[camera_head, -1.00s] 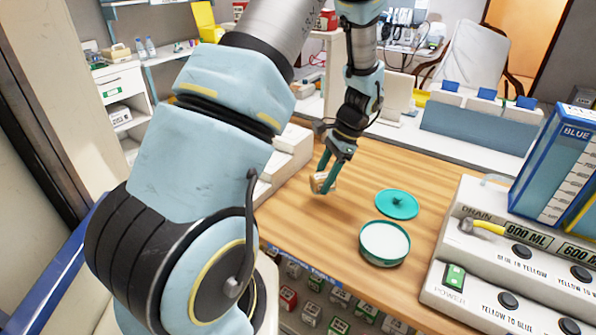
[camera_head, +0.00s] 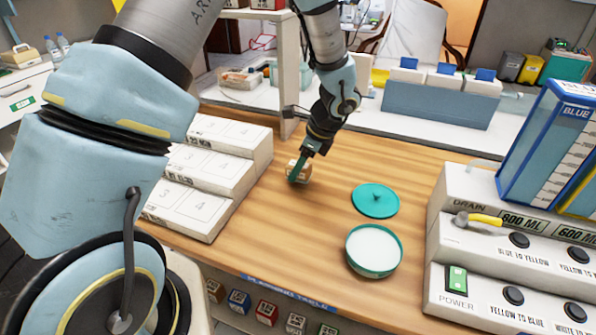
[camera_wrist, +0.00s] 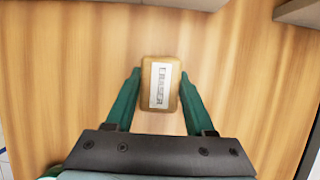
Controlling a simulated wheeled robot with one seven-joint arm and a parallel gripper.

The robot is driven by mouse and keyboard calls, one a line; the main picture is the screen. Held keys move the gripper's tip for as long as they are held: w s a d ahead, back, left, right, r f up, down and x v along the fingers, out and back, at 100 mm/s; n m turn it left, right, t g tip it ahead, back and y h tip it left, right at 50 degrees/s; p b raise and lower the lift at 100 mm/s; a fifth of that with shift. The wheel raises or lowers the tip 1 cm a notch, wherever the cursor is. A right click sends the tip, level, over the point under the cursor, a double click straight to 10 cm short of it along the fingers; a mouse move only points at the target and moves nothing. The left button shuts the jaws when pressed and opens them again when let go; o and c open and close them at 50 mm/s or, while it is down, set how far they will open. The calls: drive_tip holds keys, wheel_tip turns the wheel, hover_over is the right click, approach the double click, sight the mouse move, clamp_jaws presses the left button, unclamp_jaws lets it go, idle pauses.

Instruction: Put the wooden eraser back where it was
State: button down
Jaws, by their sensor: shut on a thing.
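The wooden eraser (camera_head: 304,174) is a small tan block between the fingertips of my gripper (camera_head: 298,170), over the wooden table left of the green lid. In the wrist view the eraser (camera_wrist: 160,84), with its white ERASER label facing the camera, sits between the two green fingers of my gripper (camera_wrist: 160,92). My gripper is shut on it and points down. I cannot tell whether the eraser touches the table.
A white stepped block (camera_head: 215,150) with numbered tiers stands to the left. A green lid (camera_head: 376,203) and a round green-rimmed dish (camera_head: 374,252) are to the right. A control panel (camera_head: 436,262) stands farther right. Wood between them is bare.

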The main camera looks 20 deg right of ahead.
drive_tip(key=shift+f, duration=1.05)
drive_tip(key=shift+f, duration=0.1)
drive_tip(key=shift+c, duration=1.3)
unclamp_jaws()
drive_tip(key=shift+r, duration=0.25)
drive_tip(key=b+v, duration=0.2)
drive_tip(key=v, duration=1)
